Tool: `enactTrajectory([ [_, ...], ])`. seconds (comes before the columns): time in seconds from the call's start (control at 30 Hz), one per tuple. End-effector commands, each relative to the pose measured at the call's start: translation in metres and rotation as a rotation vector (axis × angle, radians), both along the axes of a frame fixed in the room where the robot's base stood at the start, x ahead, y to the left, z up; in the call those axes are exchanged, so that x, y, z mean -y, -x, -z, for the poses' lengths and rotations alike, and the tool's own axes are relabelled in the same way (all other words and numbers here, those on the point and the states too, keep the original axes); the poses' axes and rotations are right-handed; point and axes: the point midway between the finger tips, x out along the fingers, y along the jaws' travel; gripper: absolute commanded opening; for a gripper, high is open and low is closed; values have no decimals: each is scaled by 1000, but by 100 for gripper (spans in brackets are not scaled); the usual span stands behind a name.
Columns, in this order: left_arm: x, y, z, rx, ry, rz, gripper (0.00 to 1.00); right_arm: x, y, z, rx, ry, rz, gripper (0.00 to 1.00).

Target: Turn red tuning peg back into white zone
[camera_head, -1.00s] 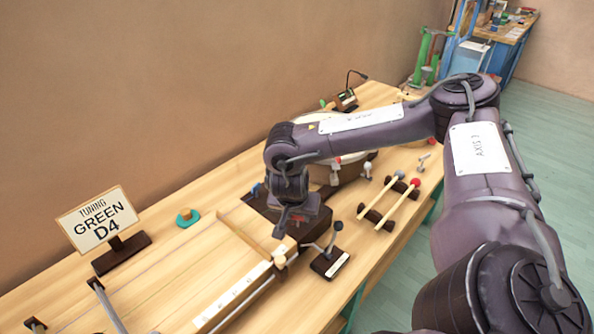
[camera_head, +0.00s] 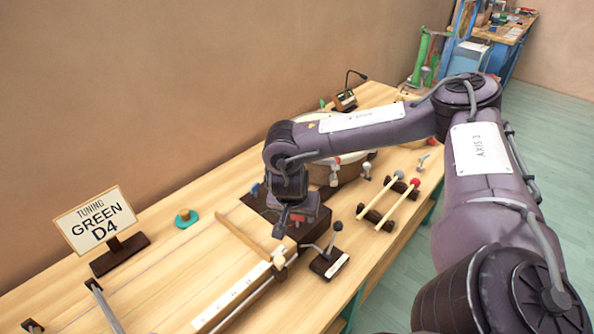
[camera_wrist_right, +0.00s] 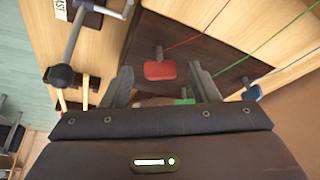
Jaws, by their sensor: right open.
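The red tuning peg (camera_wrist_right: 160,70) shows in the right wrist view on the dark end block (camera_wrist_right: 190,55), with a red string running from it. My right gripper (camera_wrist_right: 162,86) is open, with the red peg in the gap between its fingertips as seen in this view. I cannot tell whether the fingers touch it. In the head view my right gripper (camera_head: 282,230) hangs low over the block end of the stringed instrument. I cannot make out a white zone by the peg. My left gripper is not in view.
A green peg (camera_wrist_right: 184,98) is partly hidden behind my gripper, and a blue peg (camera_wrist_right: 250,92) sits to the right. A small lever stand (camera_head: 329,262) is close to the right gripper. Two mallets (camera_head: 398,206) lie on a rack. A sign (camera_head: 95,219) reads "TUNING GREEN D4".

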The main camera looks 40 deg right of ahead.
Motion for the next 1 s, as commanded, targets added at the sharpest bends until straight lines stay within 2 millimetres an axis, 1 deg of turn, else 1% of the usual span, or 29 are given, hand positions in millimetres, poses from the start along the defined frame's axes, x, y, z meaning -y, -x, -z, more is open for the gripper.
enactTrajectory([
  [0.07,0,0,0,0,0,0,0,-3,1,-8,2,-2,-1,55],
  [0.3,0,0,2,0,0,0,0,-16,10,-46,3,-1,-2,55],
  [0.37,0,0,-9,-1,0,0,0,-18,12,-60,3,0,-1,55],
  [0.4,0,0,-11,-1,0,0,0,-20,13,-64,2,1,-2,55],
  [0.53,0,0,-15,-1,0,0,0,-22,16,-70,1,1,1,55],
  [1.0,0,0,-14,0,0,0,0,-23,16,-69,1,1,1,55],
])
